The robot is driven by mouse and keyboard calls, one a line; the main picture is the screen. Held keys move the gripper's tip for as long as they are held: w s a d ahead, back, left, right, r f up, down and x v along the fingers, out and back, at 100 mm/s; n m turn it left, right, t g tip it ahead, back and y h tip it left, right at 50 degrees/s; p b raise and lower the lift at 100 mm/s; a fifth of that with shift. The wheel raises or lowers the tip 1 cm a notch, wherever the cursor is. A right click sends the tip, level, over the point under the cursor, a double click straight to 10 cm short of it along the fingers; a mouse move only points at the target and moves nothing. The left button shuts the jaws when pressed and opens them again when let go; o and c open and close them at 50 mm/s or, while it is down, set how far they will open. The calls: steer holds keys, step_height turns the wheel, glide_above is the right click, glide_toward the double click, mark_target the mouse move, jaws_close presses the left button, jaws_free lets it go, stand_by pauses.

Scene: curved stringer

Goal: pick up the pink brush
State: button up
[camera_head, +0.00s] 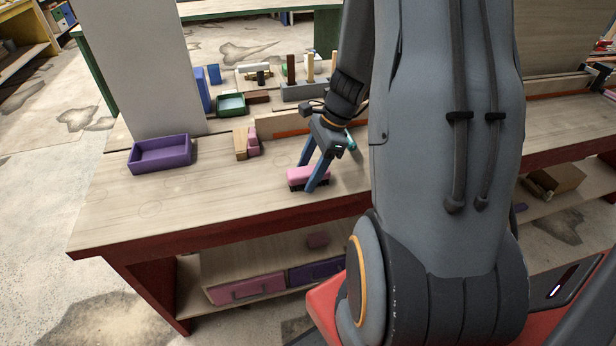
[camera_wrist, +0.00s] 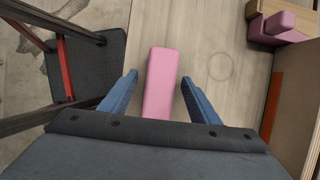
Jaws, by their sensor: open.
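The pink brush (camera_head: 306,176) lies on the wooden workbench, with dark bristles showing under its pink body. In the wrist view the pink brush (camera_wrist: 160,84) lies lengthwise between the two blue fingers. My gripper (camera_head: 306,178) is open and low over the bench, with a finger on each side of the brush. In the wrist view my gripper (camera_wrist: 158,84) shows a gap between each finger and the brush. Whether the fingertips touch the bench cannot be told.
A purple tray (camera_head: 160,154) stands at the left of the workbench (camera_head: 215,205). A wooden block with a pink piece (camera_head: 252,142) sits left of my gripper, and shows at upper right in the wrist view (camera_wrist: 280,22). A green tray (camera_head: 231,105) stands behind. The front left bench is clear.

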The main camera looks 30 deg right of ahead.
mark_target(308, 170)
steer(key=shift+f, duration=0.15)
stand_by(0.3)
steer(key=c, duration=1.3)
step_height(308, 170, up, 10)
steer(key=shift+r+b, duration=0.25)
steer(key=shift+b, duration=0.2)
